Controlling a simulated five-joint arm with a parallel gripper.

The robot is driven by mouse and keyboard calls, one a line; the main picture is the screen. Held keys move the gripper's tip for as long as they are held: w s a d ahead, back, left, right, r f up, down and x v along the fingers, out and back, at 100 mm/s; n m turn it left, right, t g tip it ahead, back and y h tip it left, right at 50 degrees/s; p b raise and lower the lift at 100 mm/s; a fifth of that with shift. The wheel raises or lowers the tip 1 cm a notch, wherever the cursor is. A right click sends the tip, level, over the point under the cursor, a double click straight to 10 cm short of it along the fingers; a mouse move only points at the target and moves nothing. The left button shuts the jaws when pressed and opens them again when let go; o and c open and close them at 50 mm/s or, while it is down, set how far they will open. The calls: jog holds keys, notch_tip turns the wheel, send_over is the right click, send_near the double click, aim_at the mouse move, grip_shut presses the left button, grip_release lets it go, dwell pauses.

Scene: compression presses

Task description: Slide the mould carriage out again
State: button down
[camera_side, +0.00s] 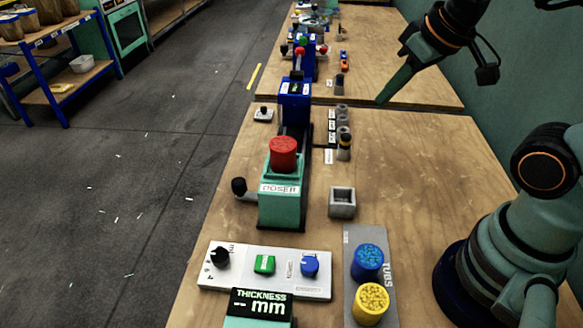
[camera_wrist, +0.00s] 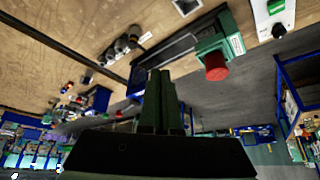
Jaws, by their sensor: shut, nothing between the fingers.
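The press in front of my arm has a green block with a red round top (camera_side: 283,153) at its near end and a blue block (camera_side: 294,100) at its far end. A dark rail runs between them. I cannot tell for certain which part is the mould carriage. In the wrist view the red top (camera_wrist: 214,66) is right of my fingers, and the blue block (camera_wrist: 136,80) is partly hidden behind them. My gripper (camera_side: 384,100) is shut and empty, above the table to the right of the blue block, apart from the press. Its fingers (camera_wrist: 160,76) point up in the wrist view.
A control panel (camera_side: 225,278) with a black knob, green switch and blue knob lies at the near end. Blue (camera_side: 367,262) and yellow (camera_side: 370,304) tubs stand right of it. A grey square cup (camera_side: 342,203) and several small cylinders flank the press. Table on the right is clear.

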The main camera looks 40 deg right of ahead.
jog(key=c, duration=0.7)
grip_release()
jog(key=shift+w+a+r, duration=0.1)
jog(key=shift+w, duration=0.1)
jog(key=shift+o, duration=1.2)
jog(key=w+a+r+n+g, duration=0.1)
jog(key=w+a, duration=0.3)
jog(key=w, duration=0.1)
jog(key=shift+w+r+n+g, duration=0.3)
jog(key=shift+w+r+n, duration=0.05)
jog(key=shift+w+n, duration=0.05)
jog(key=n+g, duration=0.4)
send_over(238, 181)
notch_tip(238, 181, down, 11)
notch_tip(238, 181, down, 12)
jog(key=shift+s+r, duration=0.1)
jog(key=shift+r, duration=0.1)
grip_shut()
